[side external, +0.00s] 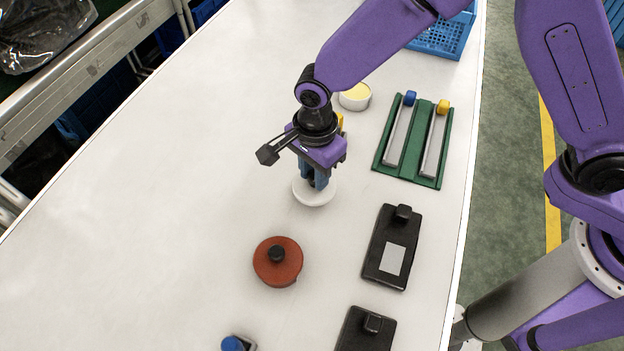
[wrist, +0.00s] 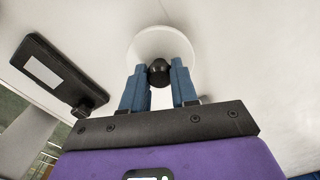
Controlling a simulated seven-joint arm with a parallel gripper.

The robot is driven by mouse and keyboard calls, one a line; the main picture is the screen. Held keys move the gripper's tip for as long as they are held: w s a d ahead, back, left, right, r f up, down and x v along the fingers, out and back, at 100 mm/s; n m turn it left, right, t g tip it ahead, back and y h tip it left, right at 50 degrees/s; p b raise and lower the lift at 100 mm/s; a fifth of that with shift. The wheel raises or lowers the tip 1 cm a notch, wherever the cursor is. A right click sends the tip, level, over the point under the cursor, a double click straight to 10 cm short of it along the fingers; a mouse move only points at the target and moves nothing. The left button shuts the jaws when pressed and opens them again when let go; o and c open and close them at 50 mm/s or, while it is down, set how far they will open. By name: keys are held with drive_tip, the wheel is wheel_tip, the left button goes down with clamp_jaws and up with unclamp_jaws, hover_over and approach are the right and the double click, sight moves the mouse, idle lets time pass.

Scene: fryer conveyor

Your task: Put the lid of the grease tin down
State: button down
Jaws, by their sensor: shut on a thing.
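The lid is a white disc (side external: 314,193) with a dark round knob, in the middle of the side view under my gripper. In the wrist view the white lid (wrist: 162,40) lies beyond the fingers, and its black knob (wrist: 159,72) is between them. My gripper (side external: 316,182) points down and is shut on the knob. I cannot tell whether the lid touches the table. The grease tin (side external: 355,97), a white round tin with pale yellow contents, stands open behind my gripper, partly hidden by the arm.
A red round lid with a black knob (side external: 277,262) lies nearer the camera. Black knobbed plates (side external: 392,248) lie to the right. A green tray (side external: 412,141) holds two bars with blue and yellow ends. A blue crate (side external: 440,38) stands behind. The left of the white table (side external: 170,200) is clear.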

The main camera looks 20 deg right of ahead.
sight(312, 183)
drive_tip(key=shift+w+a+f, duration=0.15)
drive_tip(key=shift+f, duration=1.7)
drive_tip(key=shift+f, duration=0.15)
drive_tip(key=c, duration=0.9)
unclamp_jaws()
drive_tip(key=shift+o, duration=0.2)
wheel_tip(312, 183, up, 12)
drive_tip(key=shift+f, duration=0.25)
drive_tip(key=shift+r, duration=0.45)
